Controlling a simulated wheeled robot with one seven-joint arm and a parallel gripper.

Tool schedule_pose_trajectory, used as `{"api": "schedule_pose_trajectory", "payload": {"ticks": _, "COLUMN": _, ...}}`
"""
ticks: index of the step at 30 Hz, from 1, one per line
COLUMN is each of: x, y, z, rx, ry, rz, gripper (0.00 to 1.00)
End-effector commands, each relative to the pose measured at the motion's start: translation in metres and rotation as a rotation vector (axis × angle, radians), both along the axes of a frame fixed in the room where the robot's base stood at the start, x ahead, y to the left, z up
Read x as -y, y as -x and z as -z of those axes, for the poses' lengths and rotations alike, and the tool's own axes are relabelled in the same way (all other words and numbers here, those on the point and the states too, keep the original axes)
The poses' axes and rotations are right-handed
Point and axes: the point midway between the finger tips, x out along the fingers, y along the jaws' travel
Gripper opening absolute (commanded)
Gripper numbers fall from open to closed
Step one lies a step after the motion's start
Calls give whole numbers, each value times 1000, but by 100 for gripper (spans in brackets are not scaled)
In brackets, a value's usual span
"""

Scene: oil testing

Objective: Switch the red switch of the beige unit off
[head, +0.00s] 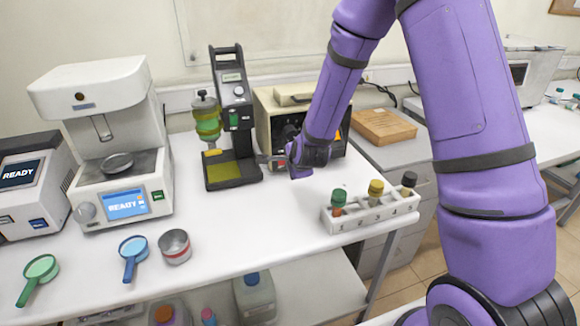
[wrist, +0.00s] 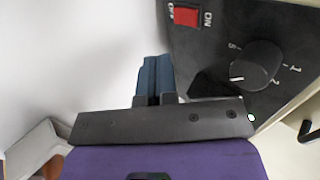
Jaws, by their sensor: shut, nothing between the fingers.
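The beige unit (head: 264,108) stands at the back of the white table, its front partly hidden by my arm. In the wrist view its black front panel (wrist: 210,50) shows the red switch (wrist: 186,16), with ON and OFF printed beside it. I cannot tell which side of the switch is pressed in. My gripper (wrist: 155,62) is shut and empty, its blue fingers side by side. In that picture the fingertips are below and left of the switch, apart from it. In the head view my gripper (head: 262,158) is in front of the unit's left part.
A black stand (head: 234,115) with a green cylinder (head: 207,122) is close on the left. A white tube rack (head: 372,215) stands at the front right. The table's middle is clear.

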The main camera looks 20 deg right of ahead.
Motion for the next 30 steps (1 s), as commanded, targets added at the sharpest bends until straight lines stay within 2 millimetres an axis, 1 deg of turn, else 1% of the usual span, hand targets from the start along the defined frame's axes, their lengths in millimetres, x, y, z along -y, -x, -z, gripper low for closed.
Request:
{"api": "schedule_pose_trajectory", "payload": {"ticks": 3, "x": 0, "y": 13, "z": -14, "rx": 3, "ry": 0, "rz": 0, "gripper": 0}}
{"api": "schedule_pose_trajectory", "payload": {"ticks": 6, "x": 0, "y": 23, "z": -23, "rx": 2, "ry": 0, "rz": 1, "gripper": 0}}
{"api": "schedule_pose_trajectory", "payload": {"ticks": 12, "x": 0, "y": 36, "z": -33, "rx": -1, "ry": 0, "rz": 0, "gripper": 0}}
{"api": "schedule_pose_trajectory", "payload": {"ticks": 26, "x": 0, "y": 39, "z": -36, "rx": -1, "ry": 0, "rz": 0, "gripper": 0}}
{"api": "schedule_pose_trajectory", "payload": {"ticks": 30, "x": 0, "y": 40, "z": -44, "rx": -2, "ry": 15, "rz": -22, "gripper": 0}}
